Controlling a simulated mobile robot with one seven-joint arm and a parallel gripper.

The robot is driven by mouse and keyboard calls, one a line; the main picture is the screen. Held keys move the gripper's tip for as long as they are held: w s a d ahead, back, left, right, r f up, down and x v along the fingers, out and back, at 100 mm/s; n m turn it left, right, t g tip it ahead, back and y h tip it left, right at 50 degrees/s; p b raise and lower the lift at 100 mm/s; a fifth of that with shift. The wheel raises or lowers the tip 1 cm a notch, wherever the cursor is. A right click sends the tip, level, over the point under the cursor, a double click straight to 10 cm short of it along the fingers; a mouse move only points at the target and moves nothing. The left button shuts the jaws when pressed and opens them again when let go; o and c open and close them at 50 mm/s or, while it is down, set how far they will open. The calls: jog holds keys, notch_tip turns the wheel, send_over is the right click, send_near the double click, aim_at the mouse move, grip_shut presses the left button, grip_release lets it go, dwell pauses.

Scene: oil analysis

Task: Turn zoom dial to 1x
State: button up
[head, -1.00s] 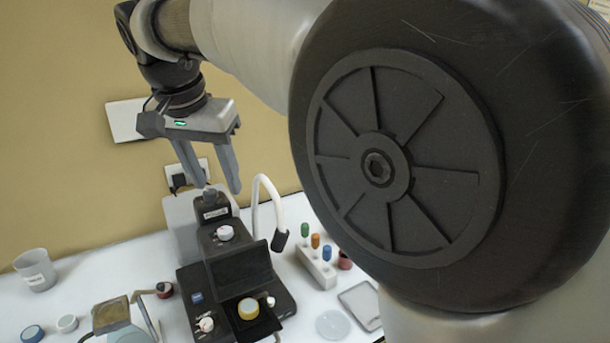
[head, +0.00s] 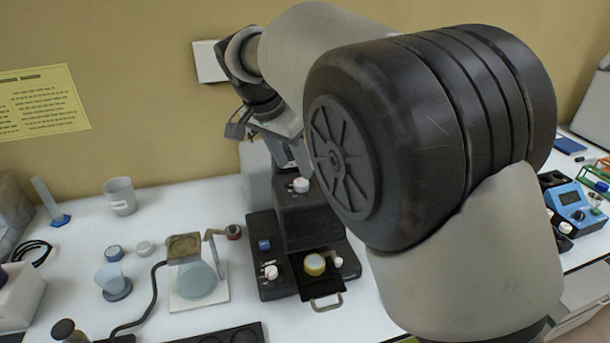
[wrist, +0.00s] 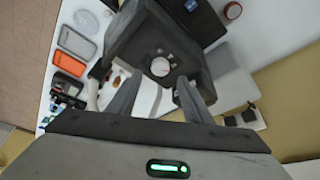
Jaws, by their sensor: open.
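A black instrument (head: 291,230) stands on the white bench in the head view. It carries an upper white dial (head: 301,185), a lower left white dial (head: 271,271) and a small white knob (head: 338,261) at the right. Their markings are too small to read, so I cannot tell which is the zoom dial. My gripper (head: 288,158) is open above the instrument's upper part, partly hidden by my arm. In the wrist view the open, empty fingers of my gripper (wrist: 161,84) point toward the instrument, with a white dial (wrist: 160,67) between and beyond them.
A yellow-topped jar (head: 315,264) sits on the instrument's front tray. A beaker (head: 120,196), a stand with a round glass (head: 197,279) and small jars are at the left. A blue device (head: 575,206) is at the right. Bench room shows at the left back.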

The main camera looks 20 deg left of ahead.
aim_at(301, 182)
jog(key=x, duration=0.5)
jog(key=shift+w+f, duration=0.15)
jog(key=shift+f, duration=0.2)
jog(key=c, duration=1.1)
jog(key=shift+o, duration=0.2)
